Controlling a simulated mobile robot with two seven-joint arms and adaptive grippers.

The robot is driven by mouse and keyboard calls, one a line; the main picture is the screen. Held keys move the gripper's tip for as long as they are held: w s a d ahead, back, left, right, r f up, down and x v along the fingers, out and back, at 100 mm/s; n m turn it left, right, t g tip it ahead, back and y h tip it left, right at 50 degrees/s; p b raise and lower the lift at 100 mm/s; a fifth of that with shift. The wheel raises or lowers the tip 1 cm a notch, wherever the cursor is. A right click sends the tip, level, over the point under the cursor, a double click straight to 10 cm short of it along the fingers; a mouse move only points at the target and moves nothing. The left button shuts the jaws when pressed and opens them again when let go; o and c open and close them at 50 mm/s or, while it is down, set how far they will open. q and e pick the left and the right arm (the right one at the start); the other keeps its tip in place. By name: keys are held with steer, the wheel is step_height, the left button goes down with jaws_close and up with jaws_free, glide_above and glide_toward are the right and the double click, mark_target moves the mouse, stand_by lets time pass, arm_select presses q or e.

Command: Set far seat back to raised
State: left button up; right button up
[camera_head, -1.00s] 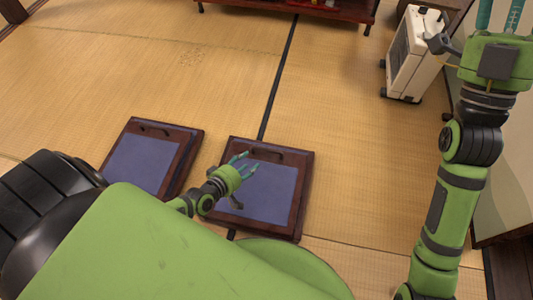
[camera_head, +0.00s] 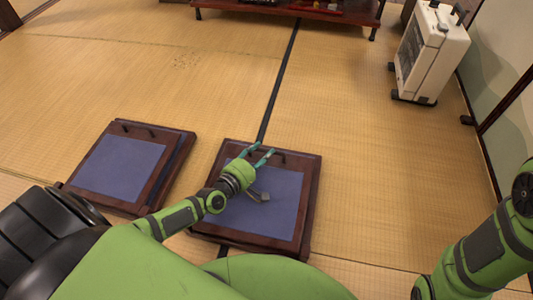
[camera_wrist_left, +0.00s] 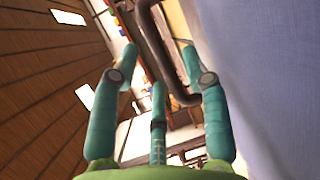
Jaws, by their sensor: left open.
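Two floor seats with dark wooden frames and blue panels lie flat on the tatami in the head view, the left seat (camera_head: 119,168) and the right seat (camera_head: 275,196). I cannot tell which is the far one. Each has a dark handle along its top edge. My left gripper (camera_head: 263,151) is open over the right seat, with its fingers at that seat's handle (camera_head: 281,157). In the left wrist view, the dark handle (camera_wrist_left: 168,55) runs between the spread fingers (camera_wrist_left: 157,65), beside the blue panel (camera_wrist_left: 265,75). Contact is unclear. My right gripper is out of view.
A white heater (camera_head: 428,55) stands at the upper right, near the wall. A low dark red table (camera_head: 340,14) is at the top edge. The tatami (camera_head: 180,75) between the seats and the table is clear.

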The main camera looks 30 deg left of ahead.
arm_select(q)
steer(key=shift+b+x, duration=0.4)
steer(key=shift+x, duration=1)
jaws_close()
